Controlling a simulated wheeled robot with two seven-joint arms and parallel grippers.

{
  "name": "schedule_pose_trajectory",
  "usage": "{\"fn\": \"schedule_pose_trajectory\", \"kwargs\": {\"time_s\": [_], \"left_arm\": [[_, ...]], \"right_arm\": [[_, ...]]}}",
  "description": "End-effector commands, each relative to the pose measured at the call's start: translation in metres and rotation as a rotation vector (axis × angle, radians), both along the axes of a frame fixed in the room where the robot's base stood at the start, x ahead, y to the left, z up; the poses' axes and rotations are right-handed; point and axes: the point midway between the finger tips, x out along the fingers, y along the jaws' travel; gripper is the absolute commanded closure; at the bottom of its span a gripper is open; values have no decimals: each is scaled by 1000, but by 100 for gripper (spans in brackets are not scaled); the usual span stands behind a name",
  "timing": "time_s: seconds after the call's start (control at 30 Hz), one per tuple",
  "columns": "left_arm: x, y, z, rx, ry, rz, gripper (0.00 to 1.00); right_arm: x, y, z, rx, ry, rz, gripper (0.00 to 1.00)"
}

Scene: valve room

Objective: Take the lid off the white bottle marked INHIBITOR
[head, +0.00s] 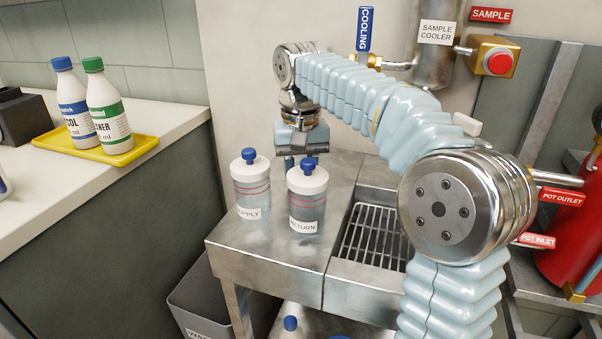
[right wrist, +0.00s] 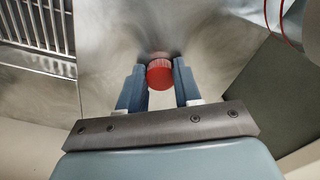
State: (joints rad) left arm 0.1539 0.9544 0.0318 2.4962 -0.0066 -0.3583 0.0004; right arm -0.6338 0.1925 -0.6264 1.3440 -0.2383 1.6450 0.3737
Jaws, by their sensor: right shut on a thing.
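My right gripper (head: 300,160) points down at the back of the steel bench, behind two clear jars. In the right wrist view its two fingers (right wrist: 158,88) are closed around a red ribbed lid (right wrist: 159,74), with the lid between the fingertips. Whether a bottle is under the lid cannot be told from this view. No white bottle marked INHIBITOR can be made out in either view; the jars and gripper block that part of the head view. My left gripper is not in view.
The SUPPLY jar (head: 251,188) and RETURN jar (head: 307,197), with white caps and blue knobs, stand close before my right gripper. A drain grate (head: 372,238) is right of them. Two bottles stand on a yellow tray (head: 146,146) on the left counter.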

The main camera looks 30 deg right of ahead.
Motion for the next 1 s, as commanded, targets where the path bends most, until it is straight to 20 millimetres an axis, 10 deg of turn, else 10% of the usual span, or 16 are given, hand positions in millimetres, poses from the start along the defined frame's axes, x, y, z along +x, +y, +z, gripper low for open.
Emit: {"fn": "schedule_pose_trajectory", "kwargs": {"time_s": [0.3, 0.33, 0.47, 1.0], "left_arm": [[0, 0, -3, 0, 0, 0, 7], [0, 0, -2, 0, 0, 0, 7], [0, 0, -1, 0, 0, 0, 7], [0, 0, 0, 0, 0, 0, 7]], "right_arm": [[0, 0, -4, 0, -1, -1, 100], [0, -1, -2, 0, -1, -1, 62], [0, 0, -2, 0, -1, -1, 42], [2, 0, 34, -2, -5, -2, 41]]}}
